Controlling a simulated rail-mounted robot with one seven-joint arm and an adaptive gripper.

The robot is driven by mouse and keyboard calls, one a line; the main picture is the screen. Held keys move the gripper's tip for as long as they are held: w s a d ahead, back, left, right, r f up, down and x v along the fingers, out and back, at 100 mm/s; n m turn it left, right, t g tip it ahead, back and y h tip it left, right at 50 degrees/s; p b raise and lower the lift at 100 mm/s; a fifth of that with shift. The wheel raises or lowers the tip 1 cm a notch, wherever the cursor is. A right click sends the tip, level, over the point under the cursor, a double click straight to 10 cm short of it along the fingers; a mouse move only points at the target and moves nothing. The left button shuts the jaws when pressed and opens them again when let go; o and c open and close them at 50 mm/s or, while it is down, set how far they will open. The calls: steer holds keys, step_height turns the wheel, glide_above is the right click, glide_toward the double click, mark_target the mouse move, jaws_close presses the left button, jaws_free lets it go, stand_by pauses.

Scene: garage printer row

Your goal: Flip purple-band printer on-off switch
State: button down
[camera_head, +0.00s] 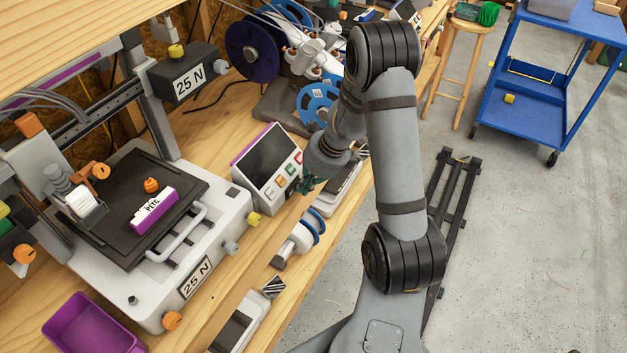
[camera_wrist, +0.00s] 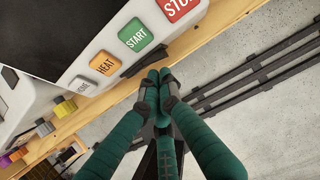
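The purple-band printer (camera_head: 160,230) stands on the wooden bench at the left, with a black bed and a white base. Its control box (camera_head: 268,165) has a dark screen, a purple top edge and a row of coloured buttons. My gripper (camera_head: 306,184) is at the box's lower right edge. In the wrist view my gripper's green fingers (camera_wrist: 158,78) have their tips together, with nothing seen between them. The tips are just below the START button (camera_wrist: 136,34). A dark sliver (camera_wrist: 143,62), possibly the on-off switch, lies beside the tips; I cannot tell whether they touch it.
HEAT (camera_wrist: 104,63) and STOP (camera_wrist: 178,6) buttons flank START. A purple bin (camera_head: 92,325) is at the lower left. Spools (camera_head: 250,48) and another machine stand farther along the bench. A blue cart (camera_head: 530,75) and a stool (camera_head: 465,45) stand on the floor.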

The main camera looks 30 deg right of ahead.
steer(key=s+d+r+p, duration=0.3)
steer(key=s+r, duration=0.3)
steer(key=r, duration=0.3)
steer(key=shift+s+d+r, duration=0.15)
steer(key=shift+d, duration=0.2)
step_height(320, 180, down, 8)
steer(key=w+a+n+b, duration=0.1)
steer(key=w+a+b, duration=0.1)
steer(key=w+b, duration=0.1)
steer(key=p+v, duration=0.2)
steer(key=v, duration=0.4)
steer(key=shift+s+d+n, duration=0.25)
steer(key=shift+d+n, duration=0.05)
steer(key=shift+f, duration=0.25)
